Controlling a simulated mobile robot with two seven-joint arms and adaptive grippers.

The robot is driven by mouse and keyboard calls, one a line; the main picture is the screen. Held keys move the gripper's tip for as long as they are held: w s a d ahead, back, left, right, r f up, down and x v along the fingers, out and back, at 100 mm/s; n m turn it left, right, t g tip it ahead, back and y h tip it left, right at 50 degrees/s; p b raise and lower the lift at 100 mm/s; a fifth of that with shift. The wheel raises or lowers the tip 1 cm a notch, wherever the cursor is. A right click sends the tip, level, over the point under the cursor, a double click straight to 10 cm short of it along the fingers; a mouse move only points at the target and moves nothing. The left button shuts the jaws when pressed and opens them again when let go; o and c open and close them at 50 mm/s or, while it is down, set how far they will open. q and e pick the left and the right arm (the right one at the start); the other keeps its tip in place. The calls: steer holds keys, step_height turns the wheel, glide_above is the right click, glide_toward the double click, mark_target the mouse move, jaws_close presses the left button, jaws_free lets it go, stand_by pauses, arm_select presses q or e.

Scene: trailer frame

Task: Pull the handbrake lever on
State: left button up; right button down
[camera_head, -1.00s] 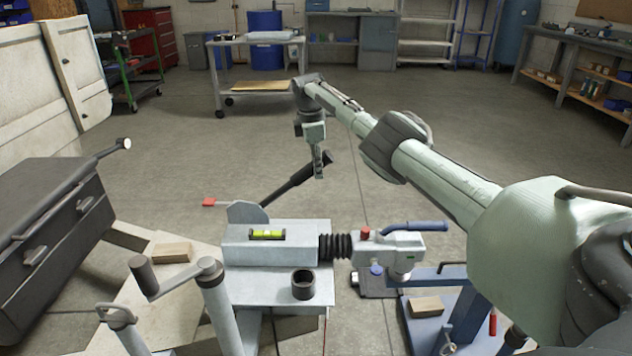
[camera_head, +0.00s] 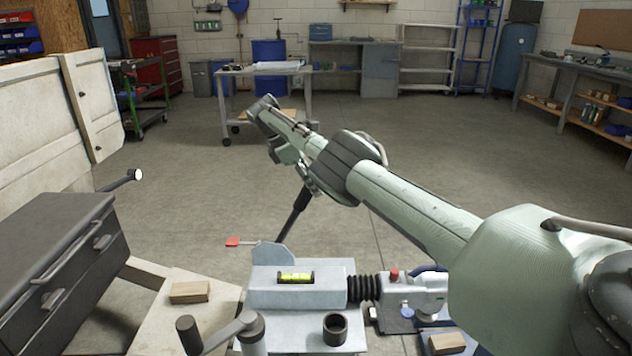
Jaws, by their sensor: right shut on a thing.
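The handbrake lever (camera_head: 297,212) is a dark bar that rises from a pale quadrant plate (camera_head: 271,256) on the grey trailer coupling housing (camera_head: 300,294). It stands steeply, leaning a little to the right at its top. My right gripper (camera_head: 308,186) is shut on the lever's upper end, and the forearm above partly hides the fingers. My left gripper is not in view.
A dark toolbox (camera_head: 55,270) stands at the left. Open floor lies beyond the lever.

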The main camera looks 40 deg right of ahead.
steer(key=shift+w+a+r, duration=0.15)
steer(key=shift+w+a, duration=0.15)
steer(key=c, duration=1.1)
jaws_free()
steer(key=shift+c, duration=0.2)
steer(key=v, duration=0.7)
steer(key=shift+r, duration=0.15)
